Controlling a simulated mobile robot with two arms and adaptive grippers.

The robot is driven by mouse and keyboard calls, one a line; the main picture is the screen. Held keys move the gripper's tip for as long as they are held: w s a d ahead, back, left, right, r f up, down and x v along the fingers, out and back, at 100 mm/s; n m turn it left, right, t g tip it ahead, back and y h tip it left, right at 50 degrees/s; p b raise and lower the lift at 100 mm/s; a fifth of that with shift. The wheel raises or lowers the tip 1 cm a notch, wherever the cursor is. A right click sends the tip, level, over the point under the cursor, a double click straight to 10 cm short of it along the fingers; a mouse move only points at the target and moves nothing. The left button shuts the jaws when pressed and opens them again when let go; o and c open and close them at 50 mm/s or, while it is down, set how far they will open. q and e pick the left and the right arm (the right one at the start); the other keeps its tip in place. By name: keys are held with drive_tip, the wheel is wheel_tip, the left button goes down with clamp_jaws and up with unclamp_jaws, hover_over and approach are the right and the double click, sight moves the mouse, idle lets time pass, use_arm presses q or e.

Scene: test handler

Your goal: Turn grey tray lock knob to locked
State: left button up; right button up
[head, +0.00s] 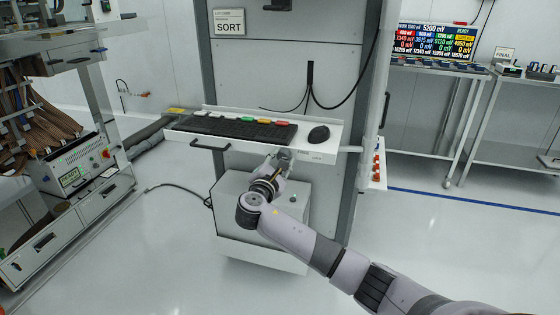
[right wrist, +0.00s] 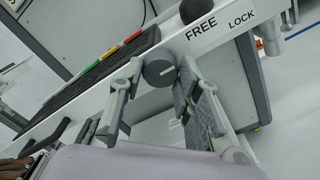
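The grey round lock knob (right wrist: 158,72) sits on the front edge of the white tray (right wrist: 112,103), with a white line across its face. The labels FREE (right wrist: 200,28) and LOCK (right wrist: 241,21) are printed beside it, FREE being nearer the knob. The line slants up to the right. In the right wrist view my right gripper (right wrist: 162,68) is open, its fingers on either side of the knob; contact is unclear. In the head view the right gripper (head: 284,156) is at the tray's front edge and hides the knob. My left gripper is not in view.
On the tray are a black keyboard (head: 225,127) with coloured keys and a black mouse (head: 319,134). A bar handle (head: 210,146) is on the tray's front left. A grey box (head: 233,195) stands below. Floor is clear in front.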

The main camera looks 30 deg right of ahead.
drive_tip(key=o, duration=0.5)
drive_tip(key=shift+c, duration=0.2)
drive_tip(key=v, duration=1.2)
